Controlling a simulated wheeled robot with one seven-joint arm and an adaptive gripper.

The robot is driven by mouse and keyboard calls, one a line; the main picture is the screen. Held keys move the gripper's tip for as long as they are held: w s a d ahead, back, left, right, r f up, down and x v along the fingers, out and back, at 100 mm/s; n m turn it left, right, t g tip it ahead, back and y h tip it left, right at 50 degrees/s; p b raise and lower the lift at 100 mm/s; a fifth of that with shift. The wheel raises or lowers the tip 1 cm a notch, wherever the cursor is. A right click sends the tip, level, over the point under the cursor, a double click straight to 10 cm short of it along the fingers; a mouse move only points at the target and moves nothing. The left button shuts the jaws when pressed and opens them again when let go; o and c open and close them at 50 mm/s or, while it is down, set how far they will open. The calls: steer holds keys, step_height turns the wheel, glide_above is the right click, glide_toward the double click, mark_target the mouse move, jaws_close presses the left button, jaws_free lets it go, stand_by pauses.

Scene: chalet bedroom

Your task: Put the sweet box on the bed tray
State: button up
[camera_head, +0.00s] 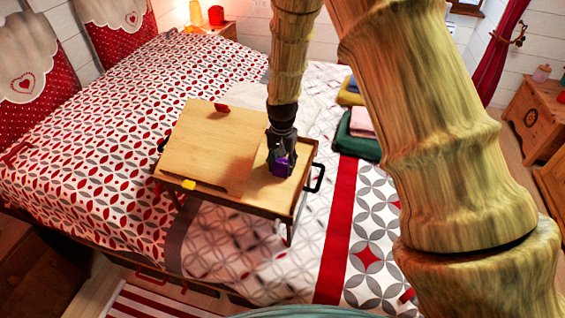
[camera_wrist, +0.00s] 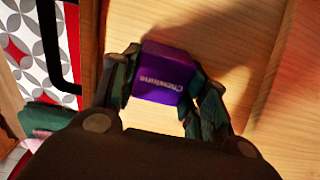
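The sweet box is a small purple box with pale lettering (camera_wrist: 163,75), between the fingers of my gripper (camera_wrist: 163,85) in the wrist view. Both fingers press against its sides, so the gripper is shut on it. In the head view the purple box (camera_head: 281,167) shows under my gripper (camera_head: 282,160), over the right-hand section of the wooden bed tray (camera_head: 212,140). The tray stands on the bed with its legs out. I cannot tell whether the box touches the tray surface.
The tray has a black handle (camera_head: 317,178) at its right end. Folded towels (camera_head: 357,140) are stacked on the patterned bed (camera_head: 90,130), right of the tray.

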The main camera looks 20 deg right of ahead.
mark_target(282, 162)
steer(key=o, duration=0.4)
step_height(282, 162, up, 12)
steer(key=b, duration=0.3)
steer(key=shift+r, duration=0.2)
stand_by(0.3)
stand_by(0.4)
